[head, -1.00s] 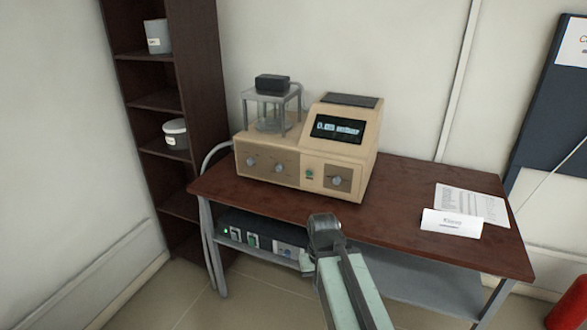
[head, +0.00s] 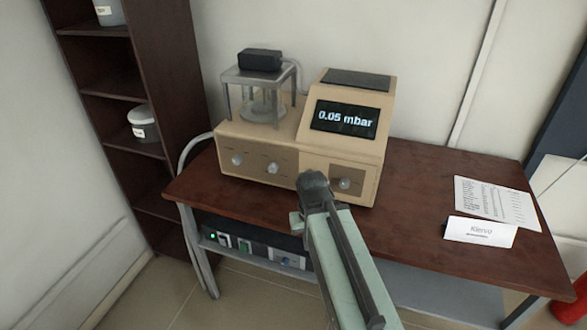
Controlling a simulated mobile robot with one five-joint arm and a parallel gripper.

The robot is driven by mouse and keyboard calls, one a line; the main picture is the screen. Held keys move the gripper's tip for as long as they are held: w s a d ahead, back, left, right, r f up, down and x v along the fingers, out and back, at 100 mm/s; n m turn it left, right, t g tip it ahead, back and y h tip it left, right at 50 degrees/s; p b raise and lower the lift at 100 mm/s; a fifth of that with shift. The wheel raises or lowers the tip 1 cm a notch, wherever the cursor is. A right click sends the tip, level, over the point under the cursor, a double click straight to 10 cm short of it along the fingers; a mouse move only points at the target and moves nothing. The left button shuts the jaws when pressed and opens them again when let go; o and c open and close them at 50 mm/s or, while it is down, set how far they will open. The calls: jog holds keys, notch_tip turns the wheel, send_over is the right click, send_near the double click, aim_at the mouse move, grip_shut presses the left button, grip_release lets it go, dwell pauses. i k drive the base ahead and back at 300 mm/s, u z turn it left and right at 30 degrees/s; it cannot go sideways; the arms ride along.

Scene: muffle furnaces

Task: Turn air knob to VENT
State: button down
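A beige machine (head: 285,170) stands on the dark red-brown table, with a lit display (head: 345,119) reading "0.05 mbar". Its front has several round knobs: a left knob (head: 237,160), a second knob (head: 272,168) and a right knob (head: 345,184). Their labels are too small to read, so I cannot tell which is the air knob. My arm reaches up from the bottom toward the machine's front. Its dark end hides part of the front panel between the second and right knobs. The fingers of my gripper cannot be made out.
A glass chamber (head: 262,103) under a metal frame sits on the machine's left part, with a black box (head: 260,60) on top. A white name card (head: 480,231) and a printed sheet (head: 497,203) lie at right. A grey-black unit (head: 253,243) sits on the lower shelf.

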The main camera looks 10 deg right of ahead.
aim_at(237, 160)
jog(key=u, duration=0.05)
jog(key=k, duration=0.5)
jog(key=u, duration=1.1)
jog(key=i, duration=0.7)
jog(key=u, duration=0.85)
